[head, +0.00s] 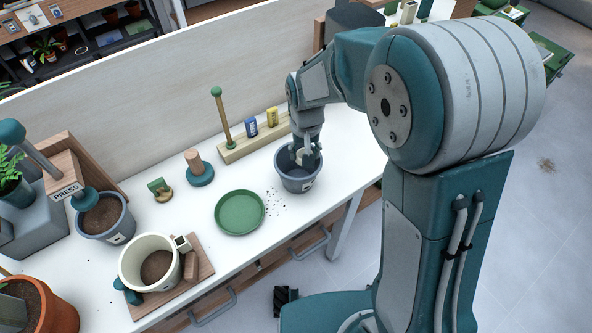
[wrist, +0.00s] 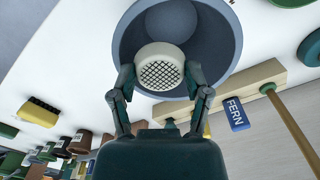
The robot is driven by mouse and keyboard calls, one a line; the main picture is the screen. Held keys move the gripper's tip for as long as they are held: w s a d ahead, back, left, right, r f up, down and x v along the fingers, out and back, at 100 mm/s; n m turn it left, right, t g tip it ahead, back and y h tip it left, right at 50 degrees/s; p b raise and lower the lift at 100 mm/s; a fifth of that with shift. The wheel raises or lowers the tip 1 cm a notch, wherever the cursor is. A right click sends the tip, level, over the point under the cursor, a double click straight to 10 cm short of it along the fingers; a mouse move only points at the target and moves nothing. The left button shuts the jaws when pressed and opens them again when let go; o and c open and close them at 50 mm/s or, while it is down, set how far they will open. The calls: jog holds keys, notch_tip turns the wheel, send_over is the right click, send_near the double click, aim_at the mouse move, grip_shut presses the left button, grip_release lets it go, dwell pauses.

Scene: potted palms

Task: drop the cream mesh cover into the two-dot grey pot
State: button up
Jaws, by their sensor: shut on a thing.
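The cream mesh cover (wrist: 160,68) is a small round piece with a dark mesh face. My gripper (wrist: 160,75) is shut on it, with one finger on each side. In the wrist view the cover lies within the outline of a grey pot (wrist: 196,30). In the head view my gripper (head: 306,150) points down at the mouth of this grey pot (head: 297,183), near the bench's right end. I cannot tell how far the cover is below the rim. A pale label on the pot is too small to read for dots.
Another grey pot (head: 107,220) with soil stands under the press at left. A green saucer (head: 239,213) and scattered specks lie left of the near pot. A wooden rack (head: 254,143) with tags and a green-topped stick (head: 221,115) stands behind. A cream pot (head: 148,260) is at front left.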

jog(key=o, duration=0.9)
jog(key=shift+d, duration=0.1)
jog(key=shift+r, duration=0.1)
notch_tip(320, 180, up, 12)
jog(key=shift+f, duration=0.15)
